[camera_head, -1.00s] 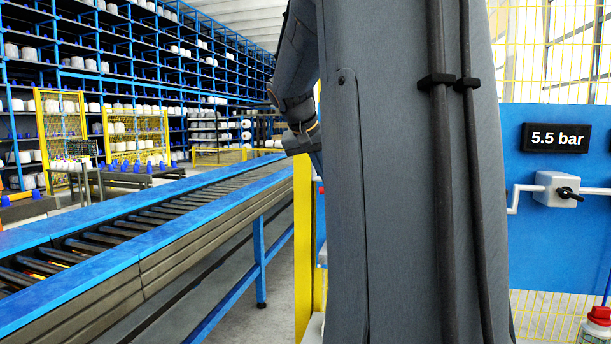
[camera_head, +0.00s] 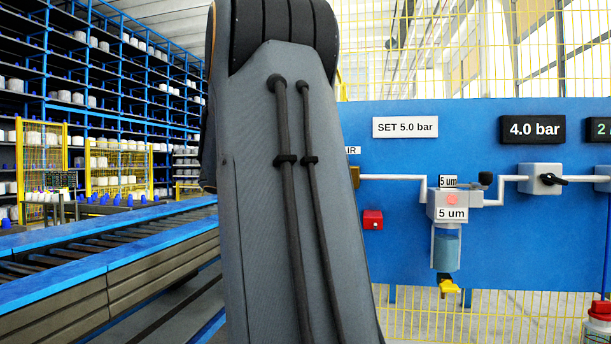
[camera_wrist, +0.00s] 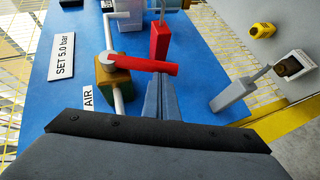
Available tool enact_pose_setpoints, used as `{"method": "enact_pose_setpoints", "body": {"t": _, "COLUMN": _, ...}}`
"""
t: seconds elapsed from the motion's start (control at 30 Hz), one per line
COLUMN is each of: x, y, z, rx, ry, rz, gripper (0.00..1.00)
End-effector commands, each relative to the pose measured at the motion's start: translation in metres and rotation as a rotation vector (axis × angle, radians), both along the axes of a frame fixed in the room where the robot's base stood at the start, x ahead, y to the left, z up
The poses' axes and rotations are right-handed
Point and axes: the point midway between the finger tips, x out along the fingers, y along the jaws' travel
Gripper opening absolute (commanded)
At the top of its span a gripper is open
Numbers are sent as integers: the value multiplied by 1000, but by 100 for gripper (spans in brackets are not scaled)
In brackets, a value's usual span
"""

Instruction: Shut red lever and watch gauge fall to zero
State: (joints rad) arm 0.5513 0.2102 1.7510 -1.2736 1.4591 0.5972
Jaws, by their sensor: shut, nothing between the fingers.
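In the wrist view the red lever (camera_wrist: 145,66) sits on a brass valve body (camera_wrist: 117,88) beside the AIR label. The lever points across the white pipe. My gripper (camera_wrist: 160,84) is shut and empty, its fingertips close to the lever near its free end; I cannot tell if they touch. In the head view my arm hides the lever and my gripper, and only an edge of the brass valve body (camera_head: 355,177) shows. A black gauge display (camera_head: 533,129) reads 4.0 bar. Another display (camera_head: 598,129) at the right edge is cut off, starting with 2.
A red block (camera_wrist: 160,40) is close beside the lever; it also shows in the head view (camera_head: 373,219). A filter unit (camera_head: 447,205) and a black-knobbed box (camera_head: 541,179) are on the blue panel (camera_head: 430,130). A conveyor (camera_head: 110,270) runs left.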

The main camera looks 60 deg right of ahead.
Motion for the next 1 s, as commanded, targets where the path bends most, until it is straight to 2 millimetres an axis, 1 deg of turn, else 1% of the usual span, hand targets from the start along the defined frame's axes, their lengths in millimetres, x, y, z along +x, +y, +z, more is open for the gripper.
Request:
{"method": "enact_pose_setpoints", "body": {"t": 0.03, "x": -2, "y": -1, "z": -10, "rx": -14, "ry": 41, "rz": 0, "gripper": 0}}
{"method": "enact_pose_setpoints", "body": {"t": 0.1, "x": -6, "y": -3, "z": -14, "rx": -35, "ry": 98, "rz": -2, "gripper": 0}}
{"method": "enact_pose_setpoints", "body": {"t": 0.4, "x": -22, "y": -9, "z": -24, "rx": -115, "ry": 290, "rz": -2, "gripper": 0}}
{"method": "enact_pose_setpoints", "body": {"t": 0.6, "x": -29, "y": -12, "z": -25, "rx": -113, "ry": 280, "rz": -1, "gripper": 0}}
{"method": "enact_pose_setpoints", "body": {"t": 1.0, "x": -35, "y": -14, "z": -28, "rx": -110, "ry": 280, "rz": -5, "gripper": 0}}
